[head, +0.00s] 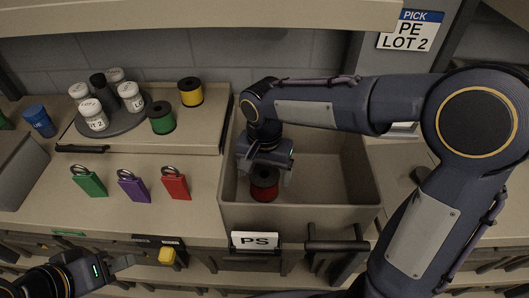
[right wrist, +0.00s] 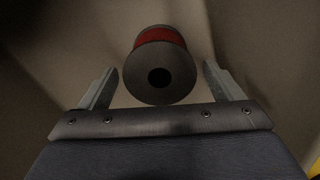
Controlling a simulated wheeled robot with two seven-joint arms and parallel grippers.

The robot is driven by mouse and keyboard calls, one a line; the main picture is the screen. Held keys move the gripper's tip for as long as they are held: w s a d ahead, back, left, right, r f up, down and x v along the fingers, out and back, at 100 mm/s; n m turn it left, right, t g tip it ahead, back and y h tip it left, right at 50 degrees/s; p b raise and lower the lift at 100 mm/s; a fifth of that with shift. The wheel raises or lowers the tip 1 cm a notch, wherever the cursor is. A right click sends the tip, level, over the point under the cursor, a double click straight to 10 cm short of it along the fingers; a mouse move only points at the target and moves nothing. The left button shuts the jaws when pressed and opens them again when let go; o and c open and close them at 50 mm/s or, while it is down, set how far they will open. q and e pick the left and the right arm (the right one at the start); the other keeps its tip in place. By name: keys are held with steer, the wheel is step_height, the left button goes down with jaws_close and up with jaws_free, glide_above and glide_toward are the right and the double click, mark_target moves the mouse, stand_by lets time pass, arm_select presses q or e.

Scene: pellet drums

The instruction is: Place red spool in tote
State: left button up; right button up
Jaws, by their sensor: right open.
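The red spool (head: 264,188), with dark flanges, is inside the grey tote (head: 300,217), near its left front part. My right gripper (head: 267,172) is inside the tote just above the spool, with its fingers apart. In the right wrist view the red spool (right wrist: 160,68) shows its round dark end between and beyond the two open fingers, with a gap on each side. Whether the spool rests on the tote floor is hard to tell. My left gripper (head: 122,264) is low at the left, in front of the counter; its finger opening is unclear.
A green spool (head: 161,117) and a yellow spool (head: 190,92) stand behind on a raised board. A round tray (head: 118,125) holds several bottles. Green, purple and red tags (head: 175,184) lie left of the tote. A PS label (head: 255,241) is on the front.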

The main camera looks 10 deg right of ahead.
step_height(320, 180, up, 9)
stand_by(0.3)
steer(key=shift+r, duration=0.1)
